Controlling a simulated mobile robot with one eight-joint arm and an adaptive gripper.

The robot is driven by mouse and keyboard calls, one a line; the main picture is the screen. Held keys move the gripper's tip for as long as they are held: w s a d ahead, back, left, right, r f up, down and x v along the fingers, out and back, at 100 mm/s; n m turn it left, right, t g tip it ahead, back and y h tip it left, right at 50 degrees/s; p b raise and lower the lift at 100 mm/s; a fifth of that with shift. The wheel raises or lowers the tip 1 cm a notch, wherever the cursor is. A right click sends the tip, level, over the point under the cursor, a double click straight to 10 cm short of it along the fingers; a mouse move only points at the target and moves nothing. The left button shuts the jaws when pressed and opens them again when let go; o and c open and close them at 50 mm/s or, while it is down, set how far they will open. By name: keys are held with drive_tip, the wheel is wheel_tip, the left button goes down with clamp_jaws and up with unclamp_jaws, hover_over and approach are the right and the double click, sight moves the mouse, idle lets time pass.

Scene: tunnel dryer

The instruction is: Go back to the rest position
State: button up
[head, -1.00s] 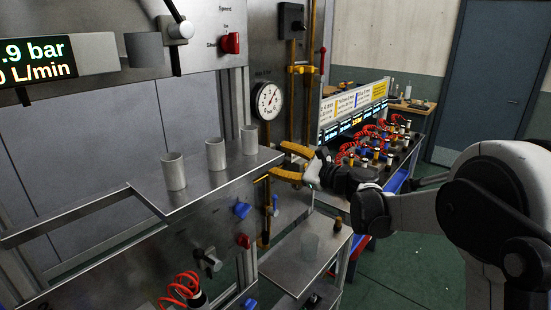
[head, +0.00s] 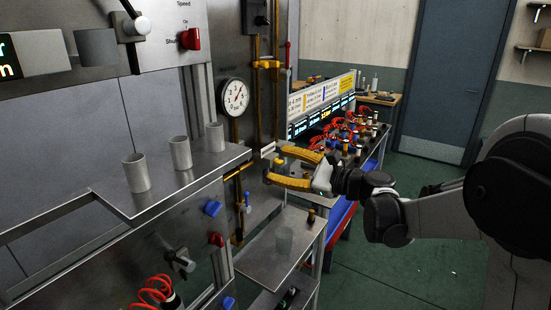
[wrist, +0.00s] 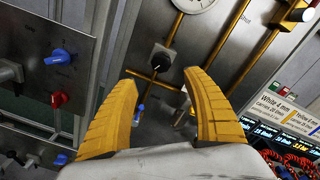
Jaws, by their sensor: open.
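My gripper (head: 274,165) has yellow ribbed fingers and is open and empty. In the head view it is in the air, to the right of the steel shelf's end and above the lower steel stand. In the wrist view, the two fingers (wrist: 160,75) are spread apart with nothing between them. My arm reaches in from the right of the head view.
Several grey cups, one of them here (head: 180,153), stand on the steel shelf (head: 150,200). A pressure gauge (head: 235,97) and yellow pipes are behind my gripper. Green floor (head: 400,270) is open at the right.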

drive_tip(key=s+f+n+g+h+b, duration=0.35)
drive_tip(key=s+f+n+h, duration=0.4)
drive_tip(key=s, duration=0.75)
drive_tip(key=s+d+f+n+h+b, duration=0.4)
drive_tip(key=s+d+f+n+h, duration=0.2)
drive_tip(key=s+d+f+n, duration=0.5)
drive_tip(key=s+d+f, duration=0.1)
drive_tip(key=s, duration=0.4)
drive_tip(key=shift+s+d+f+b, duration=0.2)
drive_tip(key=shift+s+f+b, duration=0.1)
drive_tip(key=shift+s+f, duration=0.05)
drive_tip(key=shift+a+h, duration=0.15)
drive_tip(key=shift+h, duration=0.1)
idle(1.1)
